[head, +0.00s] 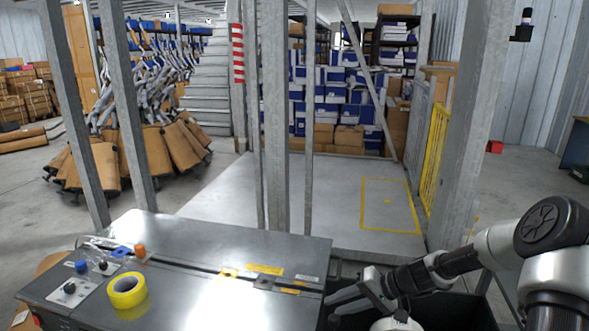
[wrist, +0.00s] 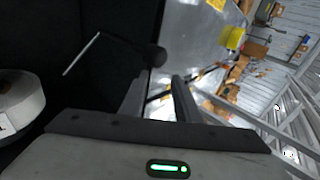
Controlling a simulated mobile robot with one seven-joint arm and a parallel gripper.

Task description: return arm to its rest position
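My gripper (head: 342,303) is low at the front right in the head view, just right of the metal cabinet's edge and over a dark open bin. My arm (head: 480,250) is bent and comes in from the right edge. In the wrist view, the two fingers of my gripper (wrist: 160,96) stand apart with nothing seen between them. The fingertips are small and partly dark in the head view.
A metal cabinet (head: 215,250) with a yellow tape roll (head: 127,290) and knobs stands at front left. The dark bin (head: 455,312) lies under my arm. Steel posts (head: 465,130) and a yellow gate (head: 434,160) stand beyond. A white roll (wrist: 18,103) shows in the wrist view.

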